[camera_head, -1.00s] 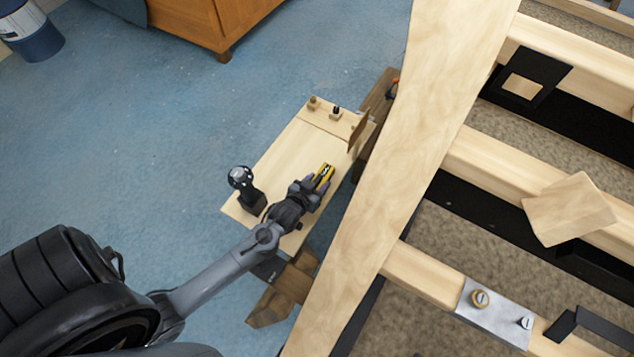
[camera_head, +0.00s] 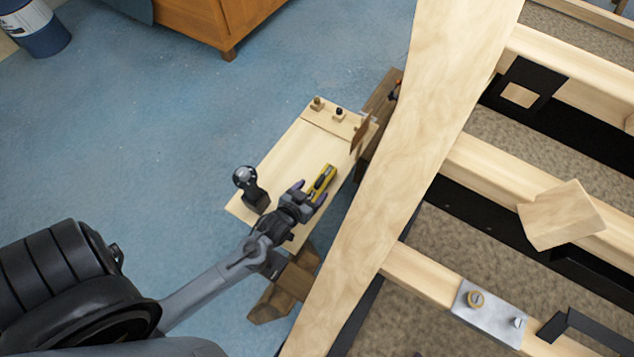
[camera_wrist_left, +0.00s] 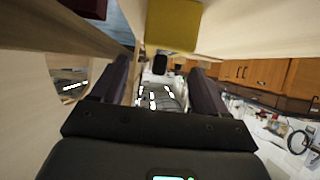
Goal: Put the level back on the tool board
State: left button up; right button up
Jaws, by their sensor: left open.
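The yellow level (camera_head: 322,180) lies on the light wooden tool board (camera_head: 285,160), near its right side. It also shows as a yellow block at the top of the left wrist view (camera_wrist_left: 173,25), beyond the fingers. My left gripper (camera_head: 311,193) is open at the near end of the level, with nothing between its fingers. The two dark fingers stand apart in the left wrist view (camera_wrist_left: 158,88). Whether a finger touches the level cannot be told. My right gripper is not in view.
A black drill (camera_head: 248,188) stands on the board left of my gripper. Small pegs (camera_head: 338,112) and an upright brown piece (camera_head: 361,133) are at the far end. A large wooden beam (camera_head: 400,180) runs close on the right. Blue floor (camera_head: 170,130) is open on the left.

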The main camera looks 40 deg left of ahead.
pick_arm(q)
jog(key=p+v, duration=0.1)
jog(key=v, duration=0.4)
jog(key=shift+s+d+r, duration=0.1)
jog(key=shift+s+r, duration=0.2)
jog(key=s+d+r+m+g+h, duration=0.2)
jog(key=s+d+r+m+g, duration=0.2)
jog(key=s+d+r+g, duration=0.2)
jog(key=s+r+g, duration=0.2)
jog(key=s+r, duration=0.1)
jog(key=s, duration=0.1)
jog(key=shift+h, duration=0.3)
jog(key=shift+r, duration=0.15)
notch_tip(320, 180, up, 40)
jog(key=p, duration=4.1)
jog(key=shift+r, duration=0.2)
